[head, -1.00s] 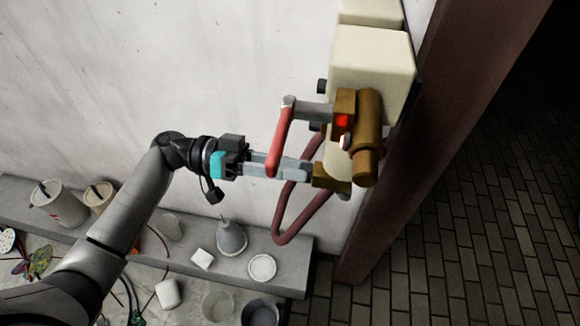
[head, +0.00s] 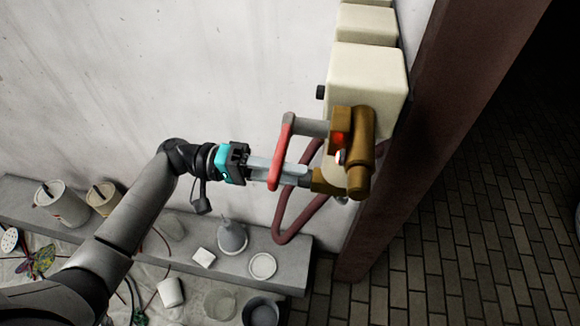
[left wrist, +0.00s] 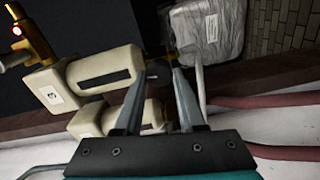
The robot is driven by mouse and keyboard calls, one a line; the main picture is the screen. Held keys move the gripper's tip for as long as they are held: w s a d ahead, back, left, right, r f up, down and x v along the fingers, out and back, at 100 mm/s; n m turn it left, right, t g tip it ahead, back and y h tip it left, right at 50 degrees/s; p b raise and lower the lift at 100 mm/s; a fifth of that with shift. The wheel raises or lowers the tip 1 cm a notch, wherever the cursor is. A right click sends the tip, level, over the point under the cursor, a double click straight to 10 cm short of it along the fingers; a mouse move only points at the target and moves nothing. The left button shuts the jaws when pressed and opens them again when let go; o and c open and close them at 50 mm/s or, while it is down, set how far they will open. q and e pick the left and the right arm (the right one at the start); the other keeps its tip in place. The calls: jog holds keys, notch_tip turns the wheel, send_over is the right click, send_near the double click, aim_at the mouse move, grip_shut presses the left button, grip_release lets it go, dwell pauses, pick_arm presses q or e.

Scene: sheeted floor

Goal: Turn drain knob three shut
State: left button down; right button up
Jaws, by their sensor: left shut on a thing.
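My left gripper (head: 298,174) reaches in from the left. Its fingers pass behind a red handle (head: 281,155) and end beside a brass fitting (head: 352,155) on the wall unit. In the head view the gripped knob is hidden. Another black knob (head: 320,92) sticks out from the left side of a cream box (head: 369,72). My right gripper is out of view.
A red loop pipe (head: 283,228) hangs below the fingers. A grey ledge (head: 285,278) holds a grey bottle (head: 231,236), a white dish (head: 262,266) and tins (head: 62,203). A brown post (head: 400,190) stands right of the unit, with brick paving beyond.

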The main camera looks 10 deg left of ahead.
pick_arm(q)
jog(key=shift+n+p, duration=0.3)
jog(key=shift+n, duration=0.6)
jog(key=c, duration=0.5)
grip_release()
jog(key=a+b, duration=0.4)
jog(key=a, duration=1.1)
jog(key=shift+a, duration=0.15)
